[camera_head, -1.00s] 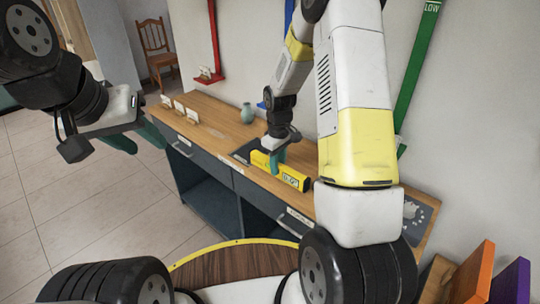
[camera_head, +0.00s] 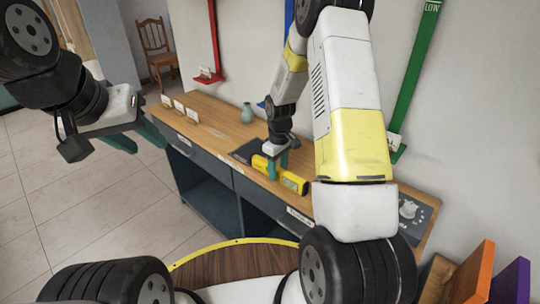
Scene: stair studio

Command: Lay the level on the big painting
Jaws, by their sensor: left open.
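The yellow level (camera_head: 292,181) is on the wooden bench top, in the middle of the head view. My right gripper (camera_head: 278,168) is over it with its green fingers pointing down, one on each side of the level. I cannot tell whether the fingers press on it. My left gripper (camera_head: 137,140) is open and empty, in the air left of the bench. I cannot tell which thing is the big painting; a dark panel with a pale drawing (camera_head: 409,212) lies at the bench's right end, partly hidden by my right arm.
The bench (camera_head: 213,122) stands along the wall, with a dark mat (camera_head: 243,152), a teal vase (camera_head: 247,113) and small white cards (camera_head: 179,107) on it. Red (camera_head: 214,40) and green (camera_head: 412,85) uprights are on the wall. Orange (camera_head: 473,272) and purple (camera_head: 508,284) boards stand at lower right.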

